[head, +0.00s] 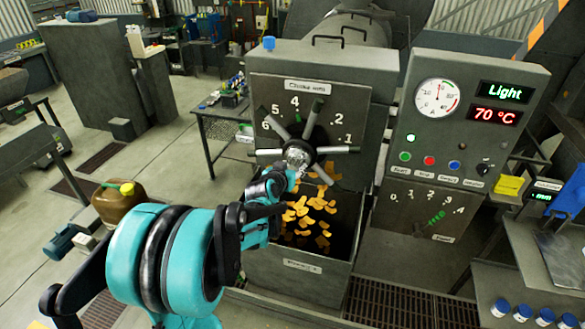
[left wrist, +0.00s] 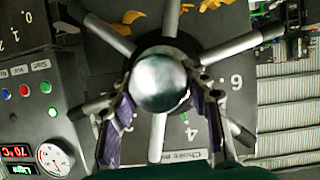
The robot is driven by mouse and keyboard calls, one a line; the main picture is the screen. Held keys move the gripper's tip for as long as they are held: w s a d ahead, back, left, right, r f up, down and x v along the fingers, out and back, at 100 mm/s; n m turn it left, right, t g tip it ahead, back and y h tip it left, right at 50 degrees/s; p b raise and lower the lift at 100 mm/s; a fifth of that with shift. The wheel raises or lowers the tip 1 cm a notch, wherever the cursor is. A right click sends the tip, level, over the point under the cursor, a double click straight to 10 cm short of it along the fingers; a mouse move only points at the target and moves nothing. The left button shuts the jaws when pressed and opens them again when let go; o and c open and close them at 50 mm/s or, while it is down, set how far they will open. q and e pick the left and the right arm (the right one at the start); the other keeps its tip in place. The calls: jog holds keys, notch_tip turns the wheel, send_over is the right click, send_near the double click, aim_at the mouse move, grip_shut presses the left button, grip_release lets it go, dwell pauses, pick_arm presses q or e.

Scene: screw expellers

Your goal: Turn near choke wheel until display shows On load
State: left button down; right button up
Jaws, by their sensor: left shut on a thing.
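The choke wheel (head: 336,150), a dark hub with several grey spokes, is on the front of the grey machine, over a dial marked with numbers. Its round silver hub also shows in the left wrist view (left wrist: 162,82). My left gripper (head: 293,167) is at the hub, its two fingers on either side of it in the left wrist view (left wrist: 163,98), shut on the wheel. The display (head: 504,92) on the right-hand panel reads "Light" in green. My right gripper is not in view.
Below the wheel is an open bin (head: 300,268) with orange-brown flakes. The control panel right of the wheel has a round gauge (head: 437,98), a red 70 °C readout (head: 495,115) and buttons. A brown jug (head: 118,203) stands at left.

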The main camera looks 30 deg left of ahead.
pick_arm(q)
jog(key=shift+m+y+b, duration=0.4)
jog(key=shift+m+y, duration=0.1)
jog(key=shift+m, duration=0.2)
jog(key=shift+m+g+y+b, duration=0.3)
jog(key=shift+m+y+b, duration=0.45)
jog(key=shift+m, duration=0.45)
jog(key=c, duration=0.7)
grip_release()
jog(key=shift+c, duration=0.2)
